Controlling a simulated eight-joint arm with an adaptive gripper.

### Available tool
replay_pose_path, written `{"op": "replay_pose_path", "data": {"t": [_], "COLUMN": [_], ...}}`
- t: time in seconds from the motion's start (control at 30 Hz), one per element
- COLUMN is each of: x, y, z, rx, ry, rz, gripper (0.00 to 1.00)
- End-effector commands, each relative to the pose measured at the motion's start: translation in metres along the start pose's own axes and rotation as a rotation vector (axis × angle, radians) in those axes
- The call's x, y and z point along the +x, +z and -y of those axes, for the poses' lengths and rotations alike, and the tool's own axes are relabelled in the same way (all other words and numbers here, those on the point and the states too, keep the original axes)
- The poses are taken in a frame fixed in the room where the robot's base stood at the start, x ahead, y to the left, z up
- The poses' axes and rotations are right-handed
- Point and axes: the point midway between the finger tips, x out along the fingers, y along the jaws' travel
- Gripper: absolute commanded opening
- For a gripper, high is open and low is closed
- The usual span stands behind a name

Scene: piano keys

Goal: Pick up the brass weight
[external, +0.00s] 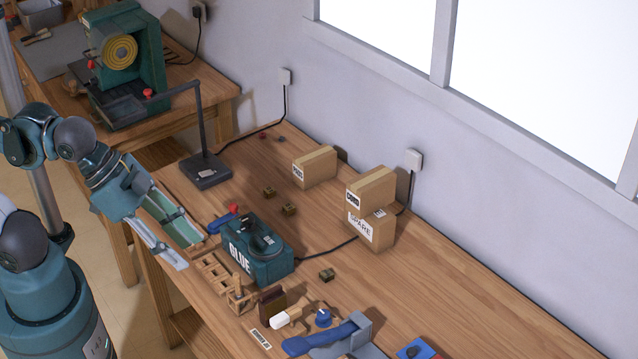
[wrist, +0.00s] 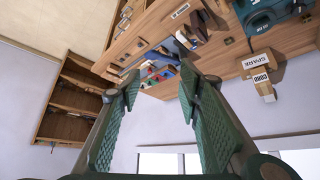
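No object is clearly recognisable as the brass weight. Three small, dark brownish-olive blocks lie on the workbench in the external view: one block (external: 269,192) and a second block (external: 289,209) behind the glue box, and a third block (external: 327,274) to its right. I cannot tell which, if any, is the brass weight. My gripper (external: 192,254) is open and empty at the bench's left edge, left of the glue box and apart from the blocks. In the wrist view my gripper (wrist: 159,88) shows two green padded fingers spread wide, with nothing between them.
The teal glue box (external: 258,252) and wooden rack (external: 214,272) stand near my gripper. A black lamp stand (external: 207,170) is behind. Cardboard boxes (external: 314,167) (external: 371,187) stand toward the wall. Blue-handled tool (external: 318,338) lies in front.

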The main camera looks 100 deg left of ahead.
Motion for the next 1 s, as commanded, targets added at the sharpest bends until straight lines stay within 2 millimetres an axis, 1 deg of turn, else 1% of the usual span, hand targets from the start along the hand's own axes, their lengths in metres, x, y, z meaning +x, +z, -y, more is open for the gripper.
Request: {"op": "replay_pose_path", "data": {"t": [0.17, 0.37, 0.67, 1.0], "x": [0.003, 0.011, 0.032, 0.062], "y": [-0.005, -0.017, -0.041, -0.065], "z": [0.003, 0.012, 0.033, 0.059], "rx": [-0.012, -0.041, -0.108, -0.184], "ry": [-0.005, -0.016, -0.041, -0.068], "rz": [0.01, 0.038, 0.098, 0.166], "gripper": [0.35, 0.35, 0.35, 0.35]}}
